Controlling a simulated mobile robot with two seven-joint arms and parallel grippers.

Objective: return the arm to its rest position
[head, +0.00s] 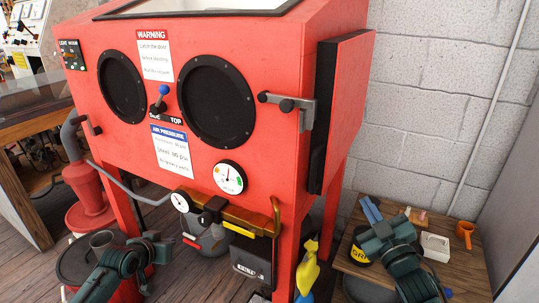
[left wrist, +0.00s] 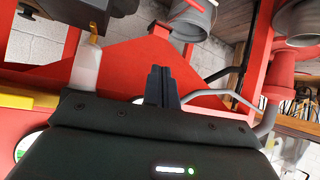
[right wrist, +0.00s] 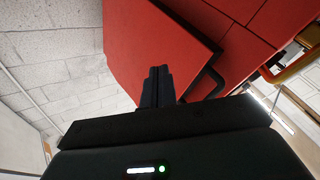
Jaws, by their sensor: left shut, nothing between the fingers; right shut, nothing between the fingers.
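My right gripper (right wrist: 158,84) is shut and empty in the right wrist view, its dark fingers pressed together in front of the red cabinet's side. In the head view my right arm comes in at the lower right, above the small wooden table. My left gripper (left wrist: 160,84) is shut and empty in the left wrist view, with red cabinet surfaces beyond it. In the head view my left arm comes in at the lower left, in front of the cabinet.
The red blasting cabinet (head: 275,95) fills the middle, with gauges and a latch (head: 290,103). A block wall is behind.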

